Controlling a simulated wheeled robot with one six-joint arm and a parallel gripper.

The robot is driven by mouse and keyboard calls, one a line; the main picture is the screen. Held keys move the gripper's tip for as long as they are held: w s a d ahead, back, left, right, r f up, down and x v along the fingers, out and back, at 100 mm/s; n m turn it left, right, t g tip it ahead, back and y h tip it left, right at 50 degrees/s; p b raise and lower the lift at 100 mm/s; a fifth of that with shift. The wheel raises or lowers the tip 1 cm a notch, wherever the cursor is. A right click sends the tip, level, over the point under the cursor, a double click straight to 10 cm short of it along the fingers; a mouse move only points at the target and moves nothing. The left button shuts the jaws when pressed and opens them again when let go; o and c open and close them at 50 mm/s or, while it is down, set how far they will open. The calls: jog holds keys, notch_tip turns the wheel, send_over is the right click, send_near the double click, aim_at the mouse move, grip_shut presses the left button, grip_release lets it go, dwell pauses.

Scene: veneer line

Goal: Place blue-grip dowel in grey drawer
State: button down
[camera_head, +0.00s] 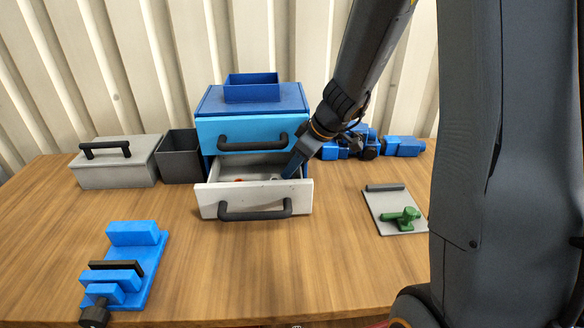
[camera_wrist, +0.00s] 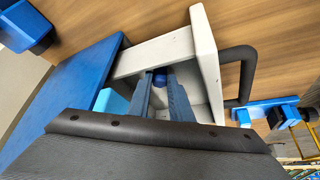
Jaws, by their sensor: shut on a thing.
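The grey drawer (camera_head: 210,199) is pulled open below a closed light-blue drawer in the blue cabinet. Its pale walls also show in the wrist view (camera_wrist: 205,50). My gripper (camera_head: 291,170) reaches down into the drawer's right side. In the wrist view my gripper (camera_wrist: 166,84) has its two blue fingers inside the drawer walls, shut on a small blue piece (camera_wrist: 160,78), which appears to be the blue-grip dowel. Most of the dowel is hidden by the fingers and the drawer front. A small red thing (camera_head: 239,180) shows inside the drawer.
A blue open box (camera_head: 251,92) stands on the cabinet (camera_head: 207,145). Left are a dark bin (camera_head: 181,160) and a grey lidded box (camera_head: 115,170). A blue clamp (camera_head: 135,265) lies front left. A grey plate (camera_head: 385,207) with a green part lies right. The table before the drawer is clear.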

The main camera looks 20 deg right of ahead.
jog(key=c, duration=1.9)
grip_release()
jog(key=shift+o, duration=0.2)
jog(key=shift+d+r+p, duration=0.15)
jog(key=shift+r+p, duration=0.15)
jog(key=shift+r, duration=0.15)
jog(key=b+v, duration=0.2)
jog(key=v, duration=0.9)
jog(key=shift+s+r, duration=0.15)
jog(key=shift+s, duration=0.05)
